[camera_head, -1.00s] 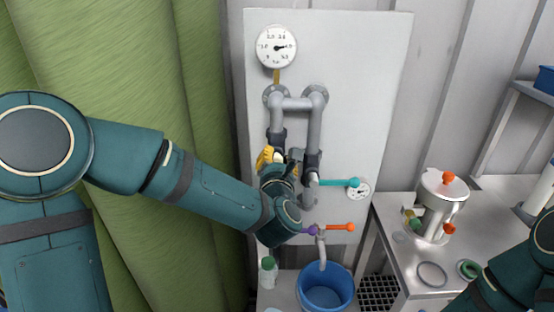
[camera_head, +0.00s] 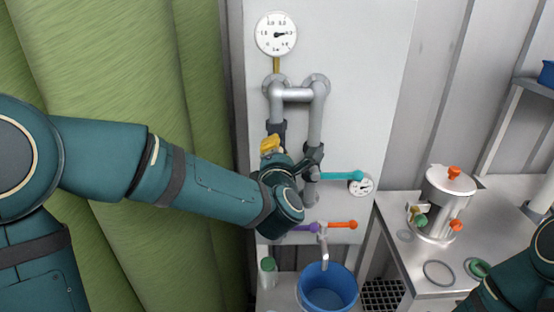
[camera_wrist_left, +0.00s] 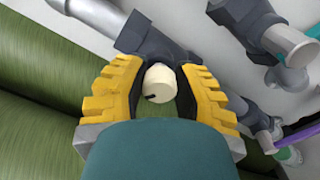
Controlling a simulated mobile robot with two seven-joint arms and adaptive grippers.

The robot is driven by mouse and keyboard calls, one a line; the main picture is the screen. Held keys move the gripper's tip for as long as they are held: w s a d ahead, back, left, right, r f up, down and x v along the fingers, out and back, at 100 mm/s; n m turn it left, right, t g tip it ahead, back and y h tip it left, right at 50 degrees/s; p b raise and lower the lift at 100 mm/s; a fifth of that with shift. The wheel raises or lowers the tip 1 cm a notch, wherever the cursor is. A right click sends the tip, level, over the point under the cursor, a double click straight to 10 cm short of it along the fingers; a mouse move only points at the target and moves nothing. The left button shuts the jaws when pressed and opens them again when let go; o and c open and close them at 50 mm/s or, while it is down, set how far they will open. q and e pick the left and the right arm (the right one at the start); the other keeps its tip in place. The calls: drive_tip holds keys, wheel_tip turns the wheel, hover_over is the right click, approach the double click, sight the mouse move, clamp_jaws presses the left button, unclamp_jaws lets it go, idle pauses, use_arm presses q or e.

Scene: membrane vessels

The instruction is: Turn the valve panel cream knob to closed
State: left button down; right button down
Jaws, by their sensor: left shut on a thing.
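The cream knob (camera_wrist_left: 160,80) shows in the left wrist view as a short round cap with a small dark mark near its lower left edge. My left gripper (camera_wrist_left: 159,66) has its two yellow-padded fingers on either side of the knob and is shut on it. In the head view my left gripper (camera_head: 270,144) is at the left pipe of the valve panel (camera_head: 372,60), and my wrist and gripper hide the knob there. My right gripper is out of view; only part of the right arm shows at the lower right.
A teal lever (camera_head: 340,176), an orange lever (camera_head: 342,223) and a purple lever (camera_head: 306,227) stick out nearby. Gauges (camera_head: 276,34) sit on the panel. A blue bucket (camera_head: 327,288) stands below the tap. A metal vessel (camera_head: 440,205) stands on the right bench.

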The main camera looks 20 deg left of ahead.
use_arm(q)
drive_tip(key=m+b, duration=0.1)
drive_tip(key=m, duration=0.1)
drive_tip(key=shift+m, duration=0.4)
drive_tip(key=m, duration=0.3)
drive_tip(key=shift+m, duration=0.4)
drive_tip(key=m, duration=0.4)
drive_tip(key=m+p, duration=0.1)
drive_tip(key=m, duration=0.3)
drive_tip(key=m+p, duration=0.2)
drive_tip(key=m, duration=0.3)
drive_tip(key=shift+m, duration=0.3)
drive_tip(key=m+p, duration=0.2)
drive_tip(key=m, duration=0.2)
drive_tip(key=shift+m, duration=0.3)
drive_tip(key=shift+a+m+p, duration=0.1)
drive_tip(key=shift+m+p, duration=0.6)
drive_tip(key=shift+m, duration=0.1)
drive_tip(key=shift+f+m+p, duration=0.15)
drive_tip(key=shift+m+p, duration=0.85)
drive_tip(key=shift+m, duration=0.8)
drive_tip(key=shift+a, duration=0.1)
